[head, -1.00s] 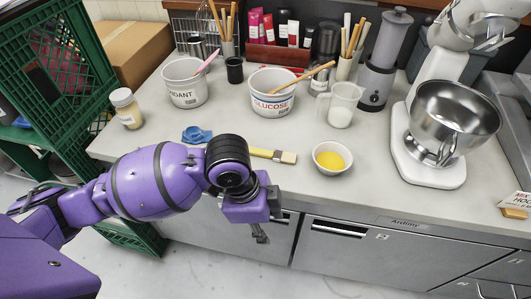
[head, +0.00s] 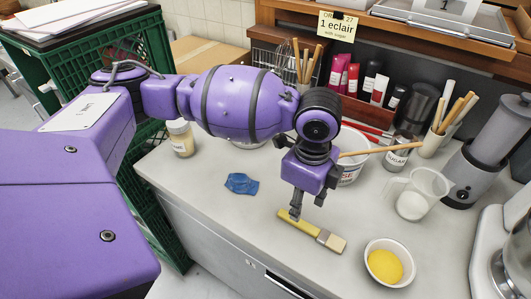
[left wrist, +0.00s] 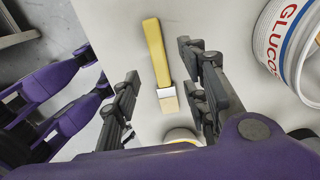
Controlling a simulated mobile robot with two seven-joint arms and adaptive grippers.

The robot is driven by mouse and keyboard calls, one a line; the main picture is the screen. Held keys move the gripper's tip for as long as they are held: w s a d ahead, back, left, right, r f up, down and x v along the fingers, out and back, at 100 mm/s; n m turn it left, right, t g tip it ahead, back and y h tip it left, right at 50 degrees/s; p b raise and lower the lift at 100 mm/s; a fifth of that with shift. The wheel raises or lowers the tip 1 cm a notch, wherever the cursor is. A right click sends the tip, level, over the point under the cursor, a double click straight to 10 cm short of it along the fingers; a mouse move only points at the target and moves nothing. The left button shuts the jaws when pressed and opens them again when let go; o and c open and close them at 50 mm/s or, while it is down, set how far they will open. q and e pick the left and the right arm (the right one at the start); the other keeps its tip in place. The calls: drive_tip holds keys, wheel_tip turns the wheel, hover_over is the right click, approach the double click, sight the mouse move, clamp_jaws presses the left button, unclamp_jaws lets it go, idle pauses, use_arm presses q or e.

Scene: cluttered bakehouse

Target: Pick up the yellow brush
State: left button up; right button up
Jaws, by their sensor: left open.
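The yellow brush (head: 311,236) lies flat on the counter, with a yellow handle, a metal band and pale bristles pointing right in the head view. In the left wrist view the brush (left wrist: 157,55) lies between the two fingers, handle away from the camera. My left gripper (head: 306,208) is open and points down just above the handle in the head view. In the left wrist view my left gripper (left wrist: 160,105) has its fingers apart, one on each side of the brush, not visibly touching it. My right gripper is not in view.
A bowl of yellow filling (head: 385,265) stands right of the brush, and a blue cloth (head: 241,183) lies left. The glucose tub (head: 350,168) is behind my gripper. A clear jug (head: 416,196) and mixer (head: 495,255) stand further right.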

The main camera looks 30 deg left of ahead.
sight(300, 221)
use_arm(q)
drive_tip(key=shift+s+f, duration=0.25)
drive_tip(key=shift+f, duration=0.25)
drive_tip(key=shift+s+f, duration=0.2)
drive_tip(key=shift+f, duration=0.25)
drive_tip(key=f, duration=0.4)
drive_tip(key=shift+w+d+f, duration=0.15)
drive_tip(key=shift+w+f, duration=0.15)
drive_tip(key=shift+f, duration=0.1)
drive_tip(key=c, duration=0.6)
clamp_jaws()
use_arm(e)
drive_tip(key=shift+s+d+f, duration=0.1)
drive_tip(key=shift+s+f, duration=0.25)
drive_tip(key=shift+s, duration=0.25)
